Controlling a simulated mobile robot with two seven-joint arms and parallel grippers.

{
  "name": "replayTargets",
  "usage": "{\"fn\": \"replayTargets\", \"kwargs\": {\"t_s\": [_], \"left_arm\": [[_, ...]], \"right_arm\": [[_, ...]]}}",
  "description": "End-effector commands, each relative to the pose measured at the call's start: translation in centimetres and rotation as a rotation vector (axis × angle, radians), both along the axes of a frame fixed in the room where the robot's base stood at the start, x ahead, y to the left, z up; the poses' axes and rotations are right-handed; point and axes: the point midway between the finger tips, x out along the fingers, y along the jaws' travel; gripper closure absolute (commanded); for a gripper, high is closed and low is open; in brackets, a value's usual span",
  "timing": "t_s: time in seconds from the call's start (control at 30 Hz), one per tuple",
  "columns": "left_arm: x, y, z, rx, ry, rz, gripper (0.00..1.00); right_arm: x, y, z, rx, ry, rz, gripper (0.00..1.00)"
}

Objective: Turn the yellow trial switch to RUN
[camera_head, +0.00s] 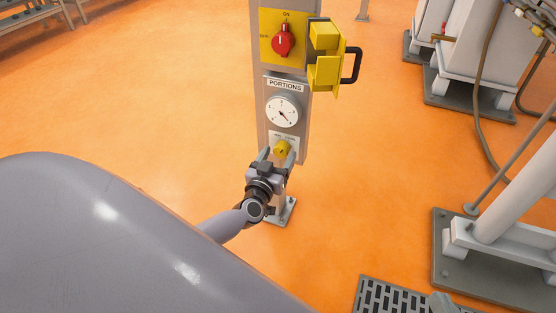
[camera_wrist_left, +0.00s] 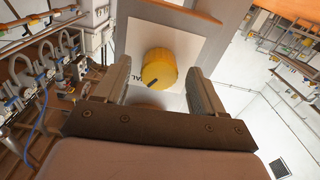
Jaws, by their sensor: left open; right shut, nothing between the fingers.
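The yellow trial switch (camera_head: 282,147) is a round knob on a white label plate low on the grey post. It also shows in the left wrist view (camera_wrist_left: 160,66), with a dark pointer mark on its lower edge. Part of the label lettering shows beside it, the rest is hidden. My left gripper (camera_head: 278,155) is open in front of the switch. In the left wrist view, the fingers of my left gripper (camera_wrist_left: 160,75) stand on either side of the knob, with gaps showing. My right gripper is not clearly visible.
Above the switch are a PORTIONS dial (camera_head: 283,111), a red rotary switch (camera_head: 283,42) and an open yellow guard (camera_head: 326,66) with a black handle, sticking out right. White machinery (camera_head: 490,50) stands at right. Orange floor (camera_head: 150,100) is clear at left.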

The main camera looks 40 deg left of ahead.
Motion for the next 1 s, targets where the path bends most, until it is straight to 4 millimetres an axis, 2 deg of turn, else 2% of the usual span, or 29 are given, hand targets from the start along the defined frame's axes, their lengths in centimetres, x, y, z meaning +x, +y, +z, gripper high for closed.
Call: {"fn": "replayTargets", "kwargs": {"t_s": [0.27, 0.3, 0.47, 0.77, 1.0], "left_arm": [[0.24, 0.04, 0.01, -0.001, 0.001, -0.001, 0.31], [0.24, 0.04, 0.01, -0.001, 0.001, -0.001, 0.34], [0.23, 0.04, 0.01, -0.001, 0.001, -0.001, 0.86], [0.21, 0.02, 0.00, -0.023, -0.004, 0.000, 0.87], [0.19, -0.07, -0.01, -0.133, -0.029, -0.001, 0.87]], "right_arm": [[0.00, -0.09, 0.02, -0.004, -0.006, -0.002, 1.00], [-0.01, -0.09, 0.03, -0.004, -0.006, -0.002, 1.00], [-0.01, -0.10, 0.02, -0.004, -0.006, -0.002, 1.00], [-0.01, -0.11, 0.06, -0.004, -0.005, -0.002, 1.00], [-0.06, -0.04, 0.18, 0.000, 0.001, 0.000, 1.00]]}}
